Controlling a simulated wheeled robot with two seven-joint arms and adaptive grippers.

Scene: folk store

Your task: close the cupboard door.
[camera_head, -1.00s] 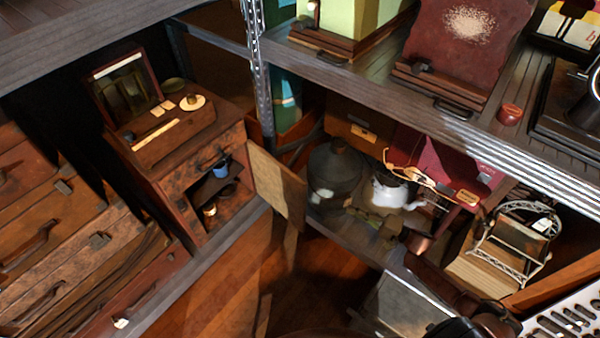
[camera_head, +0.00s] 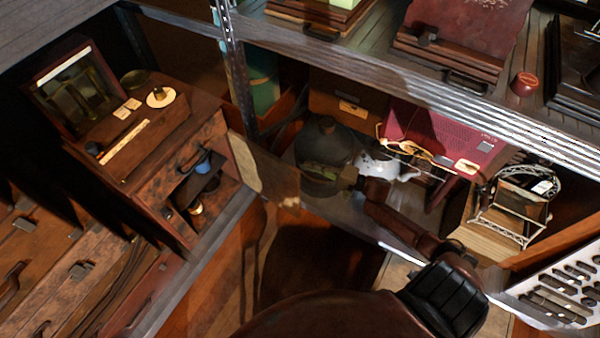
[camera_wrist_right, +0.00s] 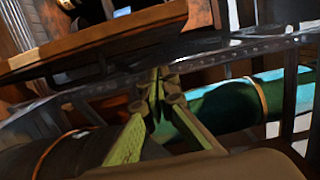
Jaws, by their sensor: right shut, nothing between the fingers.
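The cupboard (camera_head: 150,185) is a small worn wooden cabinet at the left, with a mirror box on top. Its door (camera_head: 262,172) stands open at the right side, so the inside shows. My right gripper (camera_head: 306,166) is shut and empty, just right of the door's outer side; I cannot tell whether it touches. In the right wrist view its two yellow-green fingers (camera_wrist_right: 155,80) meet at the tips. A wooden board edge (camera_wrist_right: 110,42) crosses above them; I cannot tell if it is the door. My left gripper is not in view.
A dark round jug (camera_head: 326,150) and a white kettle (camera_head: 378,166) stand on the lower shelf close behind my right arm. A metal shelf post (camera_head: 232,60) rises behind the door. Inside the cupboard is a blue cup (camera_head: 203,162). Open floor lies below the door.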

